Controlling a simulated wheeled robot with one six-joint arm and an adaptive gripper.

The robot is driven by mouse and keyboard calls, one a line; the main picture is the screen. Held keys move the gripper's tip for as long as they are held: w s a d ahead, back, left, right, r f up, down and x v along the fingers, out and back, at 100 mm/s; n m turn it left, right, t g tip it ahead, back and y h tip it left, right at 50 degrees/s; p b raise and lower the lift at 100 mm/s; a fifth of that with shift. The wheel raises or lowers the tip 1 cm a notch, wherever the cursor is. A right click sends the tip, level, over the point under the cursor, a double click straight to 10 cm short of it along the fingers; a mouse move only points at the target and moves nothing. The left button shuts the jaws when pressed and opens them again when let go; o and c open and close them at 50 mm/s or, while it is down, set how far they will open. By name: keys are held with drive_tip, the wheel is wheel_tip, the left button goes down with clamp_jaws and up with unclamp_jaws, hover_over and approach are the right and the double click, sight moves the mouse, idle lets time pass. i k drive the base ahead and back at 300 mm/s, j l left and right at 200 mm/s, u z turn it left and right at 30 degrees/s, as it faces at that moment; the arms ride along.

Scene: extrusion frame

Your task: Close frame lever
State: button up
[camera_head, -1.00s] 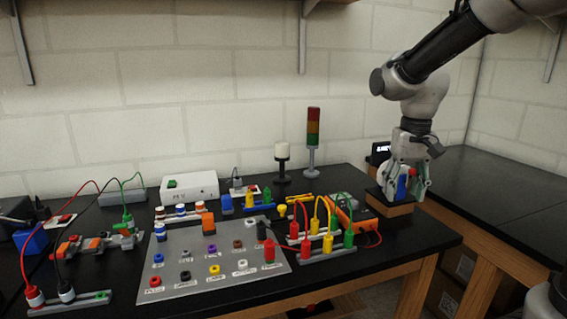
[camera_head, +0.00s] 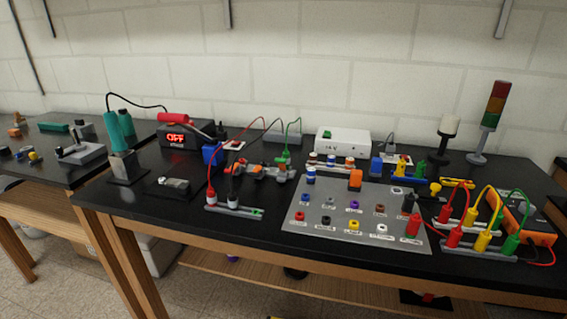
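My gripper and arm are not in view now. I cannot tell for certain which part is the frame lever. A grey block with a dark lever-like handle (camera_head: 80,152) sits on the left table, its handle sticking up at a slant. A small grey fixture with a dark base (camera_head: 172,187) lies near the front left of the middle table. A rail with orange and grey clamp-like parts (camera_head: 262,171) lies behind the red and black plugs; its details are too small to read.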

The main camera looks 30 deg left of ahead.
sight(281, 162)
drive_tip(key=u, duration=1.55)
drive_tip(key=l+u, duration=0.25)
drive_tip(key=l, duration=0.55)
drive_tip(key=k, duration=0.05)
